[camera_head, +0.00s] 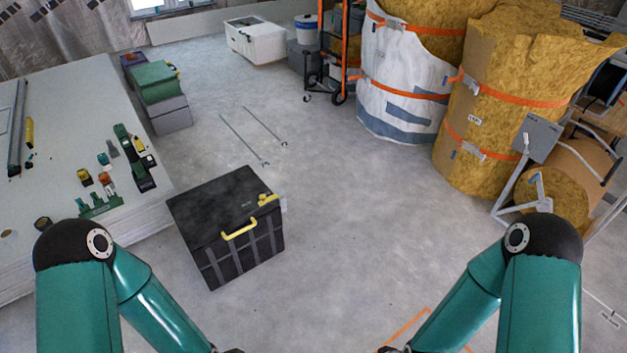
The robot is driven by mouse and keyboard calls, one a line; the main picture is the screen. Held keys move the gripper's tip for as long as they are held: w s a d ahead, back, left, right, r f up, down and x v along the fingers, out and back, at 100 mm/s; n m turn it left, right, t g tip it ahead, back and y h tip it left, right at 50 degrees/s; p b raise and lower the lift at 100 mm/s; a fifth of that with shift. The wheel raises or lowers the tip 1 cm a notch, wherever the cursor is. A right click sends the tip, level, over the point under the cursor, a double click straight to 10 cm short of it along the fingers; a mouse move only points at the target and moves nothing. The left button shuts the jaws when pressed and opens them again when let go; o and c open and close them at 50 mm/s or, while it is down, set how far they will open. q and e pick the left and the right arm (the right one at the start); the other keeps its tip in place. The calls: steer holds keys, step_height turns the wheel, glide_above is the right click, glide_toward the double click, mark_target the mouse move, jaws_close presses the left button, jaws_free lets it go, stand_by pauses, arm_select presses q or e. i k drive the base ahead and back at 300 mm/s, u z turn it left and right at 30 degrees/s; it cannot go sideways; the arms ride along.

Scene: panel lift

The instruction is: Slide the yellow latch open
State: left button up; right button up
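A black box (222,226) with a dark lid stands on the concrete floor, left of the middle. Its lid looks closed. A small yellow latch (267,199) sits at the right end of the lid's front edge. A yellow handle (239,229) is on the front edge to the left of the latch. My two teal arms come in at the lower left and lower right and run down past the bottom edge. Only small dark parts show at their lower ends, so both grippers are out of view. Nothing touches the box.
A stack of white panels (60,130) with tools on it stands close left of the box. Two thin rods (243,139) lie on the floor behind it. Large insulation rolls (490,90) and a grey metal stand (537,137) are at the right. The floor right of the box is clear.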

mark_target(264, 200)
steer(key=z, duration=0.15)
steer(key=i, duration=0.95)
steer(key=u, duration=0.4)
steer(key=i, duration=0.75)
steer(key=u, duration=0.75)
steer(key=k, duration=0.8)
steer(key=u, duration=0.15)
steer(key=i, duration=0.85)
steer(key=z, duration=0.05)
